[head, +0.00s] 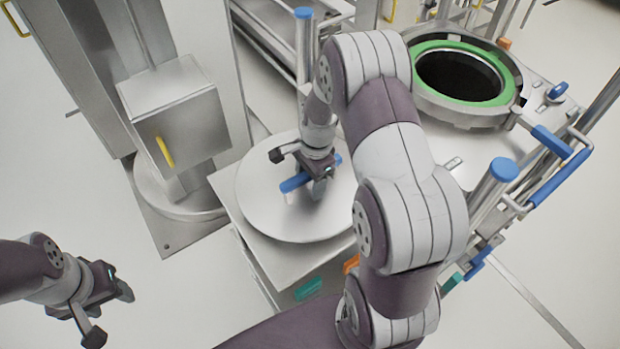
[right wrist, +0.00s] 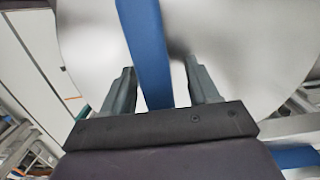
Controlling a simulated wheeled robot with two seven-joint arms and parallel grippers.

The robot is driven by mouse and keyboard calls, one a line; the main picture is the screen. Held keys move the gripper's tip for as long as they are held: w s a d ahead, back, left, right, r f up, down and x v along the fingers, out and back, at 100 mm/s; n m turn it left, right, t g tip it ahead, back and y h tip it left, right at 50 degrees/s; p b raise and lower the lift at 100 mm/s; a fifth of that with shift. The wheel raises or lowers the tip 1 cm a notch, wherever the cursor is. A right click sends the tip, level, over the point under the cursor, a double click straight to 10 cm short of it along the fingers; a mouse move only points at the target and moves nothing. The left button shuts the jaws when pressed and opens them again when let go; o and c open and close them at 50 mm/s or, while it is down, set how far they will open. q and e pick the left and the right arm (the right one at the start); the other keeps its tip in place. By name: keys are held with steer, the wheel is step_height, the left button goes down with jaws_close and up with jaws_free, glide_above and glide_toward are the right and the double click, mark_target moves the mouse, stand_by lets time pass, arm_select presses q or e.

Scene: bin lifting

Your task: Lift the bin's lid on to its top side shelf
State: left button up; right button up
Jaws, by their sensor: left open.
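The round grey metal lid (head: 262,212) lies flat on the top side shelf (head: 224,186) in the head view. A blue handle bar (head: 294,183) crosses its top. The bin's opening (head: 460,75), ringed in green, is uncovered at the upper right. My right gripper (head: 318,186) is down at the handle. In the right wrist view the blue bar (right wrist: 148,50) runs between the two fingers of the right gripper (right wrist: 164,85), with a gap visible beside the bar. The lid (right wrist: 240,50) fills the background there. My left gripper (head: 111,312) is open and empty at the lower left, far from the lid.
A grey column with a yellow-handled box (head: 178,125) stands left of the shelf. Blue-topped posts (head: 503,170) and blue-handled rails (head: 560,178) border the bin at the right. My right arm hides part of the lid and bin. Floor at the lower left is clear.

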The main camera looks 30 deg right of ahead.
steer(key=shift+f, duration=0.1)
steer(key=r, duration=0.4)
steer(key=d+r, duration=0.1)
steer(key=r, duration=0.7)
steer(key=shift+d+r+b, duration=0.25)
steer(key=shift+r+b, duration=0.15)
